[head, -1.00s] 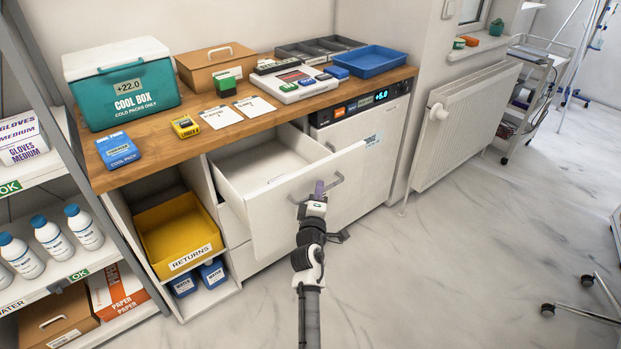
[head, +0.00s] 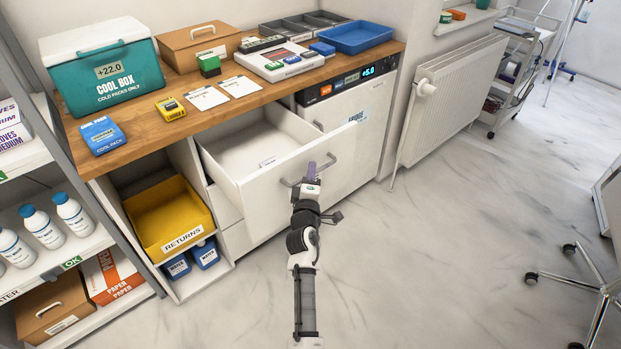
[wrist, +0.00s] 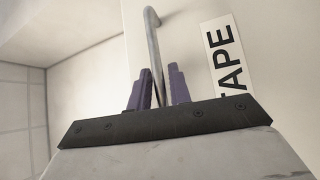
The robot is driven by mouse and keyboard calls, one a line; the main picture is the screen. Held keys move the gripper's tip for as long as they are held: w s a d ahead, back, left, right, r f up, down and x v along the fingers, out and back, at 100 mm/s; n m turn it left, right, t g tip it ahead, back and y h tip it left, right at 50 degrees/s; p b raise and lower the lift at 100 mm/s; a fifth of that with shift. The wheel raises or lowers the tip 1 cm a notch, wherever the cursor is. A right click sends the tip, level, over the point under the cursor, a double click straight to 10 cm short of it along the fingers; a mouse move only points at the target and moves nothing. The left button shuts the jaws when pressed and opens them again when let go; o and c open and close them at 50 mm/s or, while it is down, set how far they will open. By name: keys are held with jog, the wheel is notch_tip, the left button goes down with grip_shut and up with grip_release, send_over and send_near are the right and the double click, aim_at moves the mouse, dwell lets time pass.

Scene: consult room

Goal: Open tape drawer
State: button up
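The tape drawer (head: 262,165) is pulled well out of the wooden-topped counter, and its white inside shows, looking empty apart from a small label. Its grey bar handle (head: 327,172) is on the front panel. My gripper (head: 311,172) is at the handle, with the arm reaching up from below. In the wrist view the handle (wrist: 152,50) runs down between the two purple fingers (wrist: 158,90), which stand close on either side of it. Whether both fingers touch the bar is hard to see. The TAPE label (wrist: 226,65) is right of the handle.
A yellow returns bin (head: 172,222) sits in the open cubby left of the drawer. A fridge unit (head: 362,125) stands to the right. A shelf with bottles (head: 43,228) is at far left. The floor (head: 430,240) on the right is mostly clear, with a wheeled stand (head: 590,280) at its edge.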

jog(key=b+v, duration=0.2)
jog(key=v, duration=1.1)
jog(key=shift+s+a+b, duration=0.15)
jog(key=shift+s+b, duration=0.25)
